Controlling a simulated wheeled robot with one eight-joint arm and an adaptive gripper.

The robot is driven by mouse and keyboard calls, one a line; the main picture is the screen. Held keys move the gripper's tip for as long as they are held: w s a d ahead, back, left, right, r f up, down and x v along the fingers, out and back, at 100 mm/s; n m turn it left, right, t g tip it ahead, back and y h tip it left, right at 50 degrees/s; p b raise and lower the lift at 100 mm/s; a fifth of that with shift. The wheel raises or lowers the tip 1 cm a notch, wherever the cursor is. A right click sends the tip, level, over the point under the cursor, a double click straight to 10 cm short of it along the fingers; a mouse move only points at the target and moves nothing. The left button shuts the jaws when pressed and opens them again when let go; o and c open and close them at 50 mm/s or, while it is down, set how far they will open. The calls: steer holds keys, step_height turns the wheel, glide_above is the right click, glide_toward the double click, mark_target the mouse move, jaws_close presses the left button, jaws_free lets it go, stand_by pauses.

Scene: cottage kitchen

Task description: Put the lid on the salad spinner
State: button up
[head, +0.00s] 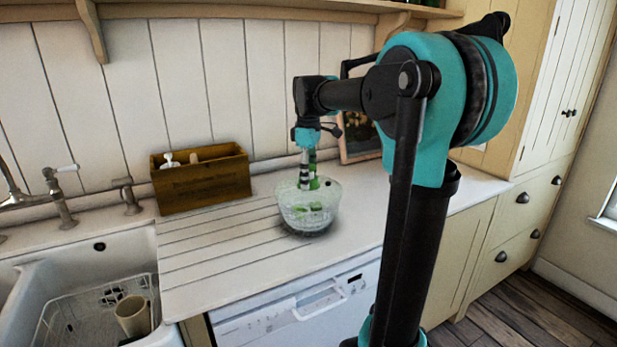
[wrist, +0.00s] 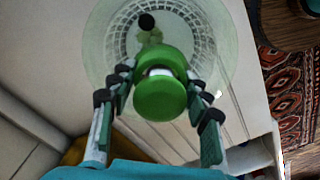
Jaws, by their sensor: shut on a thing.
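The salad spinner (head: 309,217) is a clear bowl with green bits inside, upright on the white worktop. Its lid (head: 328,187) is a clear disc with a green knob, over the bowl's mouth. My gripper (head: 308,181) reaches down from above, shut on the knob. In the wrist view, the green knob (wrist: 160,98) sits between the fingers of my gripper (wrist: 160,84). The clear lid (wrist: 218,52) spreads beneath, with the slotted basket showing through it. I cannot tell whether the lid's edge touches the bowl's rim all round.
A wooden box (head: 202,182) with bottles stands at the left against the wall. A framed picture (head: 359,140) leans behind the spinner at the right. A sink (head: 70,270) with a wire rack and a beige cup is at the lower left. The grooved worktop (head: 215,250) between is clear.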

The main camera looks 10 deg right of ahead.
steer(key=shift+f, duration=0.45)
steer(key=o, duration=1.1)
steer(key=shift+r, duration=5.5)
